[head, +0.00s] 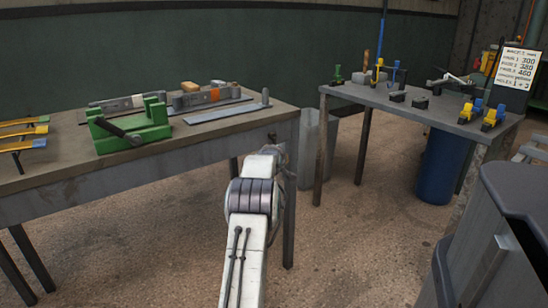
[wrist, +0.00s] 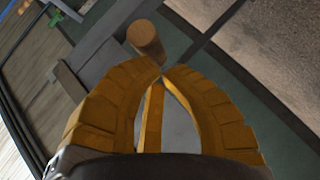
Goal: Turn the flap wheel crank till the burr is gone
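My gripper (wrist: 162,74) fills the lower wrist view. Its two yellow-orange fingers curve inward, and their tips come together with nothing visible between them. A brown round peg or handle (wrist: 147,38) stands just past the tips, near the left one; I cannot tell whether they touch. Whether this is the crank handle is unclear. In the head view, my arm reaches toward the gap between two benches, and its gripper is hidden or too small to make out. An upright brown stick (head: 366,61) shows on the right bench. I cannot make out a flap wheel or burr.
The left bench (head: 60,173) carries a green vise-like fixture (head: 130,128), grey blocks, a flat bar (head: 222,113) and yellow strips. A grey bin (head: 310,148) and blue barrel (head: 442,168) stand nearby. Floor between is clear.

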